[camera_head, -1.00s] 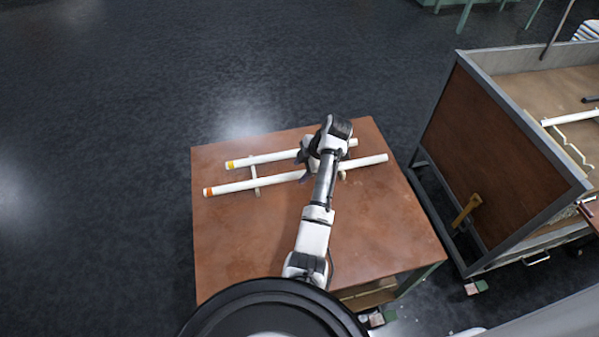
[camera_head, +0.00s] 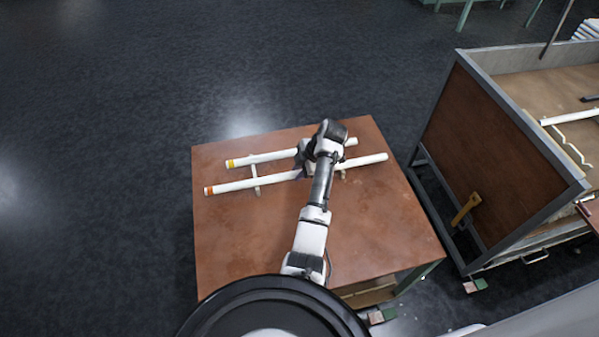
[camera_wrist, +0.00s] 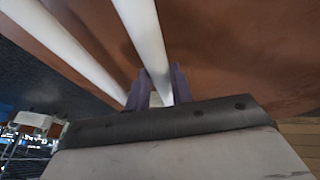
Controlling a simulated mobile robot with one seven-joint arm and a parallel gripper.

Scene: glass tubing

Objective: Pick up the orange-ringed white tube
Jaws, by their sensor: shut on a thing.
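The orange-ringed white tube (camera_head: 235,185) lies slanting across the brown table, its orange band at the left end. My gripper (camera_wrist: 160,90) is shut on this tube, with a dark finger on each side of it in the wrist view. In the head view my wrist hides part of the tube's middle. A yellow-ringed white tube (camera_head: 275,156) lies roughly parallel behind it and also shows in the wrist view (camera_wrist: 60,45), outside the fingers.
A pale support (camera_head: 255,180) crosses under the tubes on the left. The brown table (camera_head: 250,250) is bare in front. A framed cart (camera_head: 500,150) with more white tubing stands to the right, across a narrow gap. Dark floor lies behind and left.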

